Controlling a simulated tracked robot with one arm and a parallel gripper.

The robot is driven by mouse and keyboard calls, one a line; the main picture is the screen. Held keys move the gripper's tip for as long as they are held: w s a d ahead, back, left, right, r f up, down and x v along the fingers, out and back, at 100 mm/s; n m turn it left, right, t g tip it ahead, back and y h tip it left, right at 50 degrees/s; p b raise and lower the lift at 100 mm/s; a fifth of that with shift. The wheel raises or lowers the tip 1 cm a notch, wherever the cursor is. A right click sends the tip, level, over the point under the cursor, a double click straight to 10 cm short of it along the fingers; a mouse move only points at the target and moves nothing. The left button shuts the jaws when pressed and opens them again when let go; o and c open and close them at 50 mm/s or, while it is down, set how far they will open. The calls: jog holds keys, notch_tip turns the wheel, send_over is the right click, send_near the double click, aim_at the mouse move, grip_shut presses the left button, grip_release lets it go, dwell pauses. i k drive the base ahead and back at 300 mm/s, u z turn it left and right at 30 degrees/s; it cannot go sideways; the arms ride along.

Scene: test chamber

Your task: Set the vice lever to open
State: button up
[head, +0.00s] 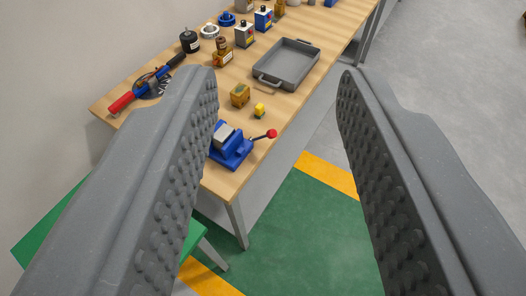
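A blue vice (231,151) with a grey jaw block sits at the near end of the wooden bench. Its lever (264,136) sticks out to the right and ends in a red ball knob. The left finger of my gripper hides part of the vice's left side. My gripper (278,85) is open and empty, its two grey studded fingers wide apart in the foreground. The vice appears beyond the fingers, close to the left one in the picture. No finger visibly touches the lever.
The wooden bench (222,183) also holds a grey tray (287,63), a small brown block (240,95), a small yellow item (259,110), a red-handled tool (122,103) and several parts farther back. A green surface (60,225) is at lower left. Green floor right of the bench is clear.

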aim_at(272, 133)
jog(key=k, duration=1.05)
jog(key=z, duration=0.2)
jog(key=i, duration=2)
jog(key=u, duration=0.9)
